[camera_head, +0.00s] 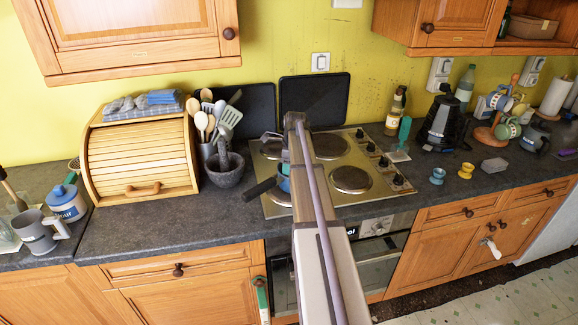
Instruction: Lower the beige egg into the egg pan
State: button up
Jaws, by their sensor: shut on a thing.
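The egg pan (284,183) is a small blue pan on the front left part of the hob. Its black handle points to the lower left, and my arm hides its right side. My arm reaches up the middle of the picture, and my gripper (270,138) is at its far end, over the back left of the hob. The gripper looks small and dark here. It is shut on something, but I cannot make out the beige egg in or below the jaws. The inside of the pan is mostly hidden.
The steel hob (377,183) has bare plates to the right of my arm. A stone mortar (226,170) and a utensil pot stand close on its left, beside a wooden bread bin (140,165). A blue egg cup (438,176) and a yellow one (466,171) stand to the right.

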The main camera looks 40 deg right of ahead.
jog(key=shift+f+b, duration=0.9)
dwell(0.4)
jog(key=o, duration=1)
jog(key=shift+r, duration=0.15)
